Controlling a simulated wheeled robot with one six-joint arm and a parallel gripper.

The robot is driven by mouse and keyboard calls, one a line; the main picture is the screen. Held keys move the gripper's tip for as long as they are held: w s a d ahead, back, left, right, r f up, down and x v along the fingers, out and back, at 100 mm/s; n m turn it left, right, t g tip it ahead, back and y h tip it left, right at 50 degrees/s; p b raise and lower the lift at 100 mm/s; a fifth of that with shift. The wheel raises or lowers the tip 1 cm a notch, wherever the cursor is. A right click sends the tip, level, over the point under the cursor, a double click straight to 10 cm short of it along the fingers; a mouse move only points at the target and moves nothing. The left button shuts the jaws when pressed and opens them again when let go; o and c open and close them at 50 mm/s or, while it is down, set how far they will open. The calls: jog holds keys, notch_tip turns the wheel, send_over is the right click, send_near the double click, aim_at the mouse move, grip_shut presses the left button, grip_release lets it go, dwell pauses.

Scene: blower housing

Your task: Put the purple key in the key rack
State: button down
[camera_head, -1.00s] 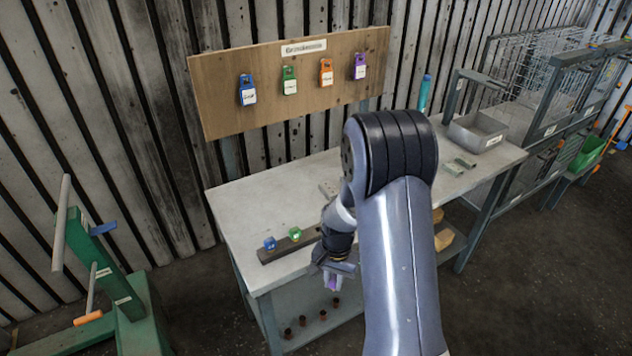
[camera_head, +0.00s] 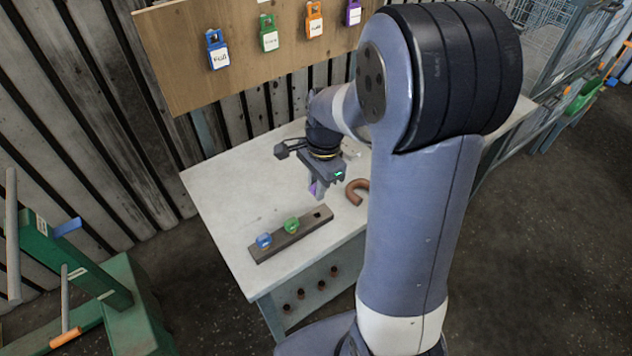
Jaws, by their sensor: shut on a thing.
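The purple key (camera_head: 313,189) shows as a small purple piece between the fingers of my gripper (camera_head: 318,190). My gripper is shut on it and points down over the bench top, just behind the right end of the key rack. The key rack (camera_head: 268,247) is a dark bar lying on the bench. A blue key (camera_head: 264,240) stands at its left and a green key (camera_head: 291,225) near its middle. A dark empty hole shows near its right end. The fingers hide most of the purple key, so its lower end is unclear.
A brown hooked pipe (camera_head: 356,192) lies on the bench (camera_head: 225,190) right of my gripper. A wooden board (camera_head: 180,75) with coloured padlock tags hangs behind. A green machine frame (camera_head: 75,255) stands at the left. The bench's left part is clear.

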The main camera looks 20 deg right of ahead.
jog(key=shift+f+b, duration=3)
jog(key=shift+f, duration=0.9)
jog(key=shift+f, duration=0.1)
jog(key=c, duration=1.3)
grip_release()
jog(key=r, duration=0.3)
jog(key=d+r, duration=0.1)
jog(key=r, duration=0.6)
jog(key=shift+w+d+r, duration=0.15)
jog(key=shift+w+r, duration=0.1)
jog(key=shift+r, duration=0.1)
jog(key=shift+f, duration=0.1)
jog(key=f, duration=0.3)
jog(key=a+f, duration=0.1)
jog(key=f, duration=0.6)
jog(key=shift+s+a+f, duration=0.15)
jog(key=shift+s+f, duration=0.1)
jog(key=shift+f, duration=0.05)
jog(key=shift+r, duration=0.15)
